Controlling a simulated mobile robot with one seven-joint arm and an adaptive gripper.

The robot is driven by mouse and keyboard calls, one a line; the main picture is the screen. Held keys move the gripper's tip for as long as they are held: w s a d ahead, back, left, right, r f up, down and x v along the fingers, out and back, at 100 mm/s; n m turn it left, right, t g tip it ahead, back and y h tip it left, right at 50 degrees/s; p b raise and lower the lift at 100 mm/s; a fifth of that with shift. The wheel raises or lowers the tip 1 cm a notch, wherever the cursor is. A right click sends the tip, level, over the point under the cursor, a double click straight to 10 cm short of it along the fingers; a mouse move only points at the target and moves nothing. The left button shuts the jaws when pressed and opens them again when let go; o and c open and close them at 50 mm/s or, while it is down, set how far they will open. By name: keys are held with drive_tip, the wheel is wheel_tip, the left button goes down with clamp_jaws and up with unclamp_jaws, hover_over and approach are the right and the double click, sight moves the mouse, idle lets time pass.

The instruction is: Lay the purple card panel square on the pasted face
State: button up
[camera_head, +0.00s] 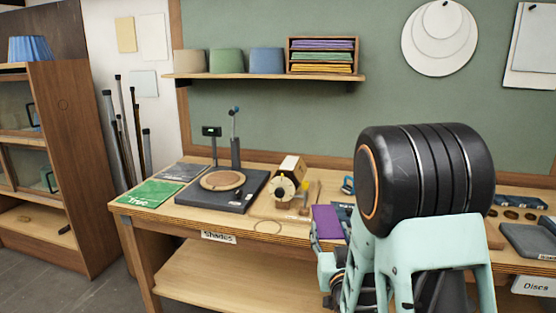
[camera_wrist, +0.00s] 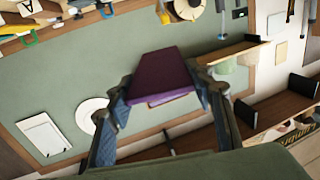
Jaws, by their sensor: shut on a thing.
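The purple card panel (camera_wrist: 160,78) is held between the two fingers of my gripper (camera_wrist: 165,92) in the wrist view. In the head view the panel (camera_head: 327,222) shows at the front edge of the bench, just left of my arm, which hides much of my gripper. The panel is apart from the things on the bench top behind it. No surface can be told for certain as the pasted face. A round wooden disc (camera_head: 222,180) lies on a dark base (camera_head: 240,198), and a wooden block with a pale round front (camera_head: 284,188) stands to its right.
The bench (camera_head: 160,213) carries a green packet (camera_head: 152,193) at its left end. A shelf (camera_head: 260,77) above holds lampshades and a rack of coloured cards (camera_head: 322,56). My arm covers the bench's middle right. A grey tray (camera_head: 528,241) lies at the far right.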

wheel_tip(320, 180, up, 9)
drive_tip(key=p, duration=0.7)
drive_tip(key=shift+w+a, duration=0.1)
drive_tip(key=shift+w, duration=0.05)
